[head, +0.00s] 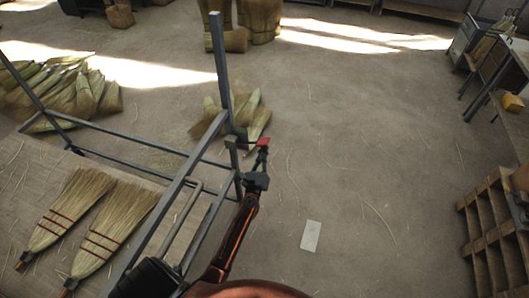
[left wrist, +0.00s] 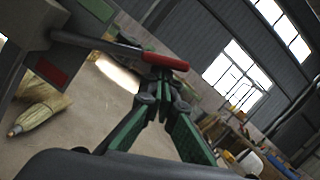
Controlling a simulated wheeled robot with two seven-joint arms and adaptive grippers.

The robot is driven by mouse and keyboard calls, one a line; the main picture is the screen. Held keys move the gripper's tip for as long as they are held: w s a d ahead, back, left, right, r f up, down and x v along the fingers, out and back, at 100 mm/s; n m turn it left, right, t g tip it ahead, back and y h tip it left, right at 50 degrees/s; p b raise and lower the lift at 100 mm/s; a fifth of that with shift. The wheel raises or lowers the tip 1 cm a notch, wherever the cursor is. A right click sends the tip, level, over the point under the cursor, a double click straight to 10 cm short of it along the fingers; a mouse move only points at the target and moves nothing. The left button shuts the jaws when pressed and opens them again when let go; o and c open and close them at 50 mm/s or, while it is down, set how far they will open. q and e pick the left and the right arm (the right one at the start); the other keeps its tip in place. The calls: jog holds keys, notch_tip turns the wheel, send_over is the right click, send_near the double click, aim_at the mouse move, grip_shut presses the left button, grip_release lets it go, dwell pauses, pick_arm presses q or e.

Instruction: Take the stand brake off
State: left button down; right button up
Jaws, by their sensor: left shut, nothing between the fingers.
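The stand brake is a short grey lever with a red grip (head: 263,142), mounted at a post of the grey metal stand (head: 216,60) in the head view. In the left wrist view the red grip (left wrist: 165,61) ends a rod that comes out of a grey block (left wrist: 42,45) with a green patch and a red patch. My left gripper (head: 262,157) is at the grip, with its fingers together and empty. In the left wrist view its fingertips (left wrist: 160,84) are just below the grip; I cannot tell whether they touch it. My right gripper is not in view.
Two brooms (head: 110,228) lie on the board at the left. Straw bundles (head: 65,90) lie behind them, and another bundle (head: 255,115) is just beyond the brake. A white sheet (head: 311,236) lies on the open floor. A wooden rack (head: 492,235) stands at the right.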

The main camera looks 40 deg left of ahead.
pick_arm(q)
jog(key=shift+a+r+n, duration=0.15)
jog(key=shift+r+n, duration=0.25)
jog(key=shift+r, duration=0.05)
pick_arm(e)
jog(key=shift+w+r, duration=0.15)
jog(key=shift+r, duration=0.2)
pick_arm(q)
notch_tip(320, 180, down, 5)
jog(key=d+b, duration=0.2)
jog(key=b, duration=0.2)
jog(key=b+v, duration=0.1)
jog(key=v, duration=0.8)
jog(key=shift+s+r, duration=0.2)
jog(key=shift+r, duration=0.1)
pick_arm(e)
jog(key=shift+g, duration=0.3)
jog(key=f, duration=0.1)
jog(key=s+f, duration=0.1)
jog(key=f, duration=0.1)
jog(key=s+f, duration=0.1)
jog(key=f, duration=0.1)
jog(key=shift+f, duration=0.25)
pick_arm(q)
jog(key=shift+d, duration=0.15)
